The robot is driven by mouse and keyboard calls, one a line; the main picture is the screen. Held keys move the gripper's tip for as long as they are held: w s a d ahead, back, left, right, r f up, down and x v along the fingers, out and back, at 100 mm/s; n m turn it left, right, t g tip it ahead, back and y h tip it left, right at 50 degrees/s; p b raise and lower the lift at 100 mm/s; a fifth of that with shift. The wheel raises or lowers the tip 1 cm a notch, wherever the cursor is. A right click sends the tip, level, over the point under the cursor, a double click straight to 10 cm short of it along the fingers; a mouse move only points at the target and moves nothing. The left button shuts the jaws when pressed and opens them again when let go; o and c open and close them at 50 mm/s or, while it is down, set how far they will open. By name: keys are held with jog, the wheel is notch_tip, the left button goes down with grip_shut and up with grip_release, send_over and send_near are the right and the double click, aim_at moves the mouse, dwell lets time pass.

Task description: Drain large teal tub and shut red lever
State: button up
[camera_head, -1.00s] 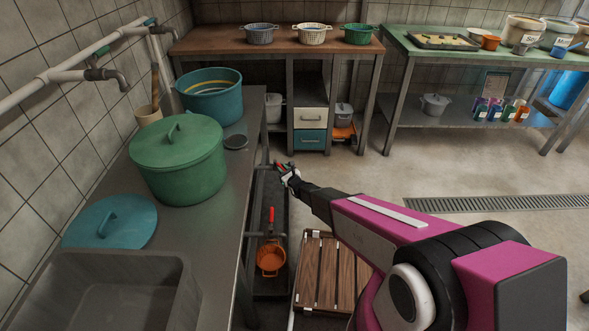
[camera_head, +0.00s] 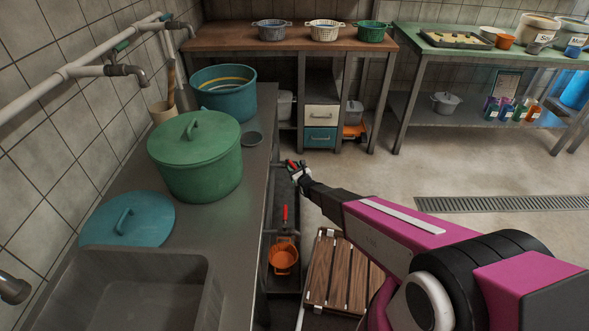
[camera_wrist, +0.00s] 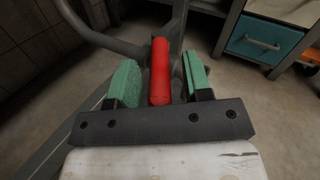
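The large teal tub (camera_head: 223,101) stands open on the steel counter, with a yellow band showing inside its rim. Its contents cannot be made out. My gripper (camera_head: 296,170) is past the counter's right edge, lower than the tub. In the wrist view, a red lever handle (camera_wrist: 160,72) lies between the two green finger pads of my gripper (camera_wrist: 161,82). Small gaps show on both sides, so the gripper is open around it. Another red handle (camera_head: 285,214) hangs lower down, above an orange strainer (camera_head: 284,259).
A lidded green pot (camera_head: 199,165), a teal lid (camera_head: 130,220) and a sink (camera_head: 145,295) share the counter (camera_head: 225,225). A wooden slatted platform (camera_head: 340,270) stands below my arm. Floor to the right is open, with a drain grate (camera_head: 500,204).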

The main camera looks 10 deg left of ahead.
jog(key=v, duration=0.7)
jog(key=shift+s+d, duration=0.15)
jog(key=shift+d, duration=0.05)
